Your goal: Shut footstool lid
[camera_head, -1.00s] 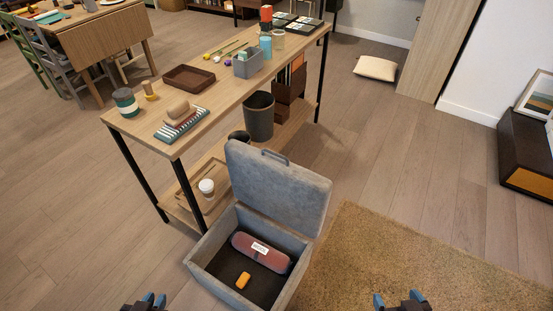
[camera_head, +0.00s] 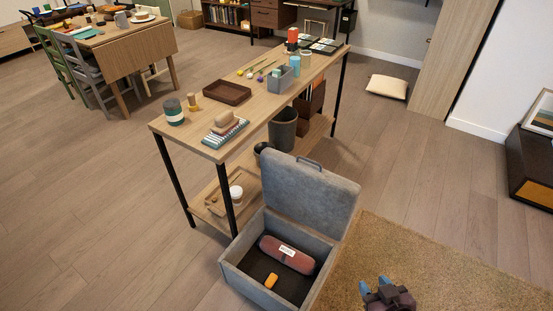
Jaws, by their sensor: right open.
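The grey footstool (camera_head: 232,278) stands on the floor at the bottom centre of the head view, in front of the long wooden table. Its padded lid (camera_head: 308,198) is raised and tilted back, with a dark handle (camera_head: 309,163) on its top edge. Inside lie a dark red rounded case (camera_head: 287,256) with a white label and a small orange item (camera_head: 271,281). My right gripper (camera_head: 374,287) is open and empty over the rug, to the right of the footstool and apart from it. My left gripper is out of view.
The long wooden table (camera_head: 262,106) with a lower shelf stands behind the footstool, holding a brown tray (camera_head: 227,92) and several small things. A shag rug (camera_head: 440,265) lies to the right. Open floor (camera_head: 100,220) is at the left. A cushion (camera_head: 387,87) lies further back.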

